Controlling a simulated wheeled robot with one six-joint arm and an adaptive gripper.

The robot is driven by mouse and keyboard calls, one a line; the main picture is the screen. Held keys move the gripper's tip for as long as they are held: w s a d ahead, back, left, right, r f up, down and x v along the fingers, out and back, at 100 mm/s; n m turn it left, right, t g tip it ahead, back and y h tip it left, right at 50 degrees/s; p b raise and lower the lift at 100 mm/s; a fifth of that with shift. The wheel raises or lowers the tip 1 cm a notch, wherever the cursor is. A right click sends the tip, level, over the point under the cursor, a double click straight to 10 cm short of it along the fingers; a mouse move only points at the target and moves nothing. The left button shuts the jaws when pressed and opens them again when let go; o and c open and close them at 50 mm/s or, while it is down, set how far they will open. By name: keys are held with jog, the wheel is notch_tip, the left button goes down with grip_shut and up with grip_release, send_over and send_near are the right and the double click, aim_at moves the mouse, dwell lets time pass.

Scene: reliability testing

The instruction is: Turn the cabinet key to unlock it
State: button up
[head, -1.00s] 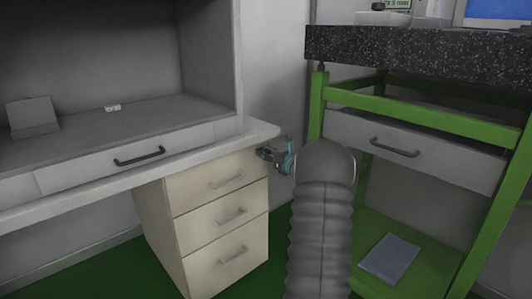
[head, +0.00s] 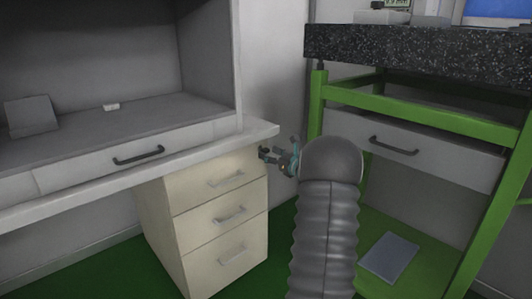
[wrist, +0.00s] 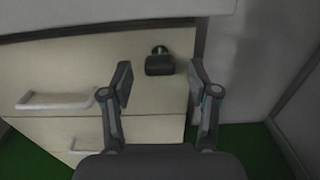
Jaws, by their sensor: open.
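The cream drawer cabinet (head: 215,222) stands under the desk in the head view. Its front fills the left of the wrist view (wrist: 150,118). The black key (wrist: 160,62) sits at the upper right of the top drawer front, seen between my finger tips and beyond them. My gripper (wrist: 160,85) is open and empty, with one finger on each side of the key in the picture, and I see no contact. In the head view my gripper (head: 277,157) is beside the cabinet's top right corner, partly hidden by my arm. The key is not clear there.
The white desk top (head: 255,132) overhangs the cabinet closely from above. A green-framed bench (head: 420,115) with a grey drawer stands to the right. A wall (wrist: 265,60) lies right of the cabinet. The green floor is clear in front of the cabinet.

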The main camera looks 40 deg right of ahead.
jog(key=s, duration=0.9)
jog(key=shift+d, duration=0.35)
jog(key=s+a+f+n+g+y, duration=0.3)
jog(key=s+a+f+n+g, duration=0.15)
jog(key=a+f+n, duration=0.35)
jog(key=s+a+f+n+g+y, duration=0.1)
jog(key=s+a+n+g, duration=0.3)
jog(key=a, duration=0.3)
jog(key=s+a+f+n+g, duration=0.1)
jog(key=s+a+n+g, duration=0.2)
jog(key=a+n, duration=0.3)
jog(key=s+a+r+n+h, duration=0.2)
jog(key=s+a+r+n, duration=0.3)
jog(key=s+a+n, duration=0.3)
jog(key=s+a+r+n+h, duration=0.3)
jog(key=s+a+r+n, duration=0.3)
jog(key=a, duration=0.9)
jog(key=s+n+g, duration=0.1)
jog(key=s+n, duration=0.2)
jog(key=s, duration=0.1)
jog(key=shift+r+p, duration=0.25)
jog(key=shift+p, duration=0.05)
